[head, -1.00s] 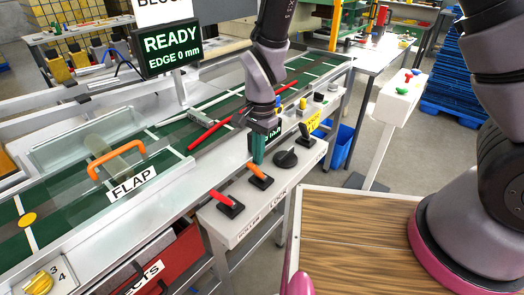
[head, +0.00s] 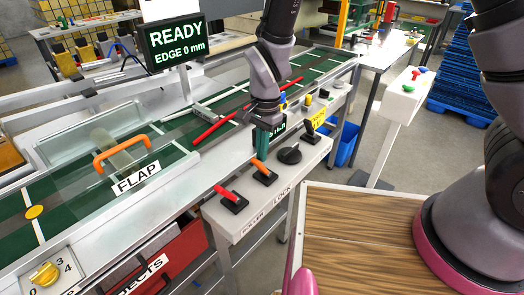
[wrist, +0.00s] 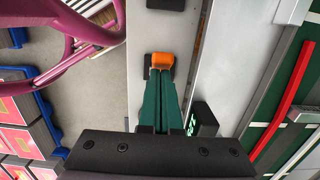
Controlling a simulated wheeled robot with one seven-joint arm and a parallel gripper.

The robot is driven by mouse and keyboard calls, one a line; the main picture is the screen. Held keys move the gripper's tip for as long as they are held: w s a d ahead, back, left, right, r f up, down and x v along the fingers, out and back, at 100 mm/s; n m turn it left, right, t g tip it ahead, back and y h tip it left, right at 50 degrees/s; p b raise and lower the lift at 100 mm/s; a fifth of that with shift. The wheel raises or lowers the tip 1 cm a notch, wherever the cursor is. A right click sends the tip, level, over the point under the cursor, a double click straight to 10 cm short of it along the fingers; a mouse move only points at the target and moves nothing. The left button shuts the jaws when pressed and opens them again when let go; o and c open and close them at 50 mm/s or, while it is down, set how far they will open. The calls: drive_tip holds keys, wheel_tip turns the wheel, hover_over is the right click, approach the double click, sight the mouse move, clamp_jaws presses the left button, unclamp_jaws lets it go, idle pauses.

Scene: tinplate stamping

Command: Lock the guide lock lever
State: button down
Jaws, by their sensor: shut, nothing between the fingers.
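The orange-handled lever (head: 261,169) stands on a black base on the grey control panel (head: 236,213), above the LOCK label (head: 283,192). Its handle leans toward the upper left in the head view. My gripper (head: 262,154) points down at this lever, with its teal fingers shut and nothing between them. In the wrist view the closed fingertips (wrist: 162,80) are right at the orange handle (wrist: 161,61) and overlap its near edge. Whether they touch it I cannot tell.
On the same panel are a red lever (head: 228,195) by the ROLLER label, a black knob (head: 289,153) and another black lever (head: 310,135). The conveyor with the orange-handled flap (head: 122,155) lies left. The screen (head: 177,46) reads READY, EDGE 0 mm.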

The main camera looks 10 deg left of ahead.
wheel_tip(320, 180, up, 12)
drive_tip(key=shift+w+d+f, duration=0.15)
drive_tip(key=shift+w+f, duration=0.05)
idle(0.4)
